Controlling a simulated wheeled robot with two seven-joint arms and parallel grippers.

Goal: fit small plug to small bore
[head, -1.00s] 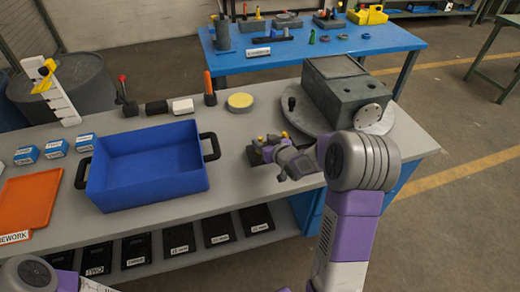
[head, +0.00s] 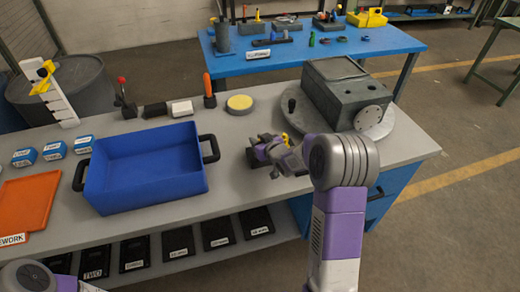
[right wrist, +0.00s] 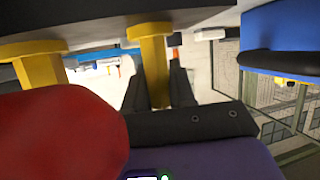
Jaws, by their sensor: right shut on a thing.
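My right gripper (head: 256,153) is over the grey bench, between the blue bin and the turntable. In the right wrist view its dark fingers (right wrist: 158,92) are shut on a yellow cylindrical piece (right wrist: 152,52), which seems to be the small plug. A dark plate hides the piece's upper end. The grey housing block (head: 345,95) rests on the round turntable (head: 398,128), apart from the gripper. Dark openings show on its top, but I cannot tell which is the small bore. My left gripper is out of view; only part of that arm shows.
The blue bin (head: 145,172) with black handles stands left of the gripper. A yellow round pad (head: 240,104) and a joystick-like lever (head: 123,95) are behind. An orange tray (head: 25,205) lies at the left.

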